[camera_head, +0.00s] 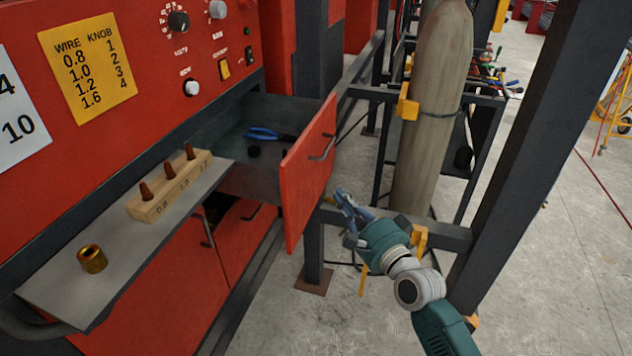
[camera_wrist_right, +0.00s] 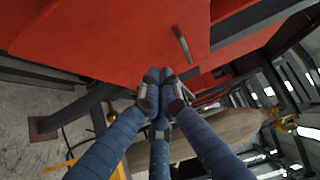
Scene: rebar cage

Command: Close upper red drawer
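The upper red drawer stands pulled out, its red front (camera_head: 308,172) facing right with a dark handle (camera_head: 322,149). Its grey inside shows. In the right wrist view the red front (camera_wrist_right: 120,45) fills the upper left and a handle (camera_wrist_right: 182,45) hangs just above the fingertips. My right gripper (camera_head: 342,197) is just right of the drawer front, below the handle. In the wrist view its blue fingers (camera_wrist_right: 160,78) come together at the tips with nothing between them. I cannot tell whether they touch the front. My left gripper is out of view.
Blue pliers (camera_head: 265,135) lie in the drawer. A grey shelf (camera_head: 75,270) holds a wooden block (camera_head: 170,190) and a brass piece (camera_head: 92,258). A gas cylinder (camera_head: 428,110) and dark frame post (camera_head: 530,150) stand right. Red lower doors (camera_head: 170,285) are shut.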

